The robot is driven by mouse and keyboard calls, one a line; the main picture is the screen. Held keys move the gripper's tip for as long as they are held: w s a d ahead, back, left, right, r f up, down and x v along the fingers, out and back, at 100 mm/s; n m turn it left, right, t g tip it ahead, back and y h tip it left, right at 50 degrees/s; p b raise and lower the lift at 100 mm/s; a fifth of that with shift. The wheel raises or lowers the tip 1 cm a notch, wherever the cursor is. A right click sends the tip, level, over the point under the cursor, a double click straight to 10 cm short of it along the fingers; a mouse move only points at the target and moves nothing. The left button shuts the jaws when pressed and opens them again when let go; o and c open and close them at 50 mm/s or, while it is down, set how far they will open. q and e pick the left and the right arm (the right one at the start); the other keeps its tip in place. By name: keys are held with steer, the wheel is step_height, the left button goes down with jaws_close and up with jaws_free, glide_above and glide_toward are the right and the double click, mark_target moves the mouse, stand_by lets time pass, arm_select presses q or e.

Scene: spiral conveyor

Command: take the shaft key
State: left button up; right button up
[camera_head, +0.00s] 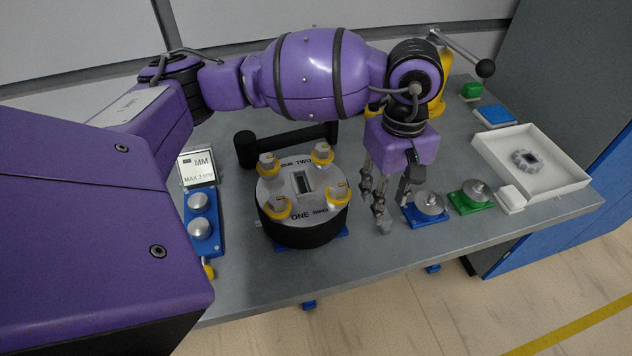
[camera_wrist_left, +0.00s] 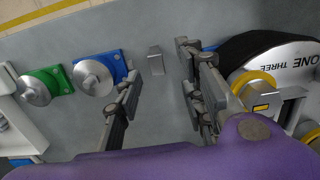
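The shaft key, a small grey metal block (camera_head: 384,227), is on the grey table near its front edge. In the left wrist view the key (camera_wrist_left: 156,62) shows between the finger lines, apart from both sides. My left gripper (camera_head: 389,204) points down just above and behind the key. It is open and empty, with its fingers spread on either side in the wrist view (camera_wrist_left: 162,80). I cannot tell how far above the table the fingertips are. My right gripper is not in view.
A black drum with a grey marked top and yellow-ringed knobs (camera_head: 302,193) stands left of the gripper. Blue (camera_head: 427,206) and green (camera_head: 470,196) bases with metal discs stand to the right. A white tray (camera_head: 568,188) holds a grey part.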

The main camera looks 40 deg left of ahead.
mark_target(386, 215)
arm_select(q)
steer(key=shift+w+a+r, duration=0.35)
steer(key=shift+w+a, duration=0.1)
steer(key=shift+a, duration=0.05)
steer(key=shift+f+y, duration=0.2)
steer(key=shift+y, duration=0.1)
steer(key=f, duration=0.1)
steer(key=d+f, duration=0.1)
steer(key=shift+s+f, duration=0.15)
steer(key=shift+f, duration=0.25)
steer(key=f, duration=0.2)
steer(key=f+p, duration=0.1)
steer(key=shift+d+f, duration=0.2)
steer(key=shift+d, duration=0.1)
steer(key=shift+f, duration=0.25)
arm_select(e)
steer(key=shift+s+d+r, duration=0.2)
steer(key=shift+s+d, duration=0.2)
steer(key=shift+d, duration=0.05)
arm_select(q)
jaws_close()
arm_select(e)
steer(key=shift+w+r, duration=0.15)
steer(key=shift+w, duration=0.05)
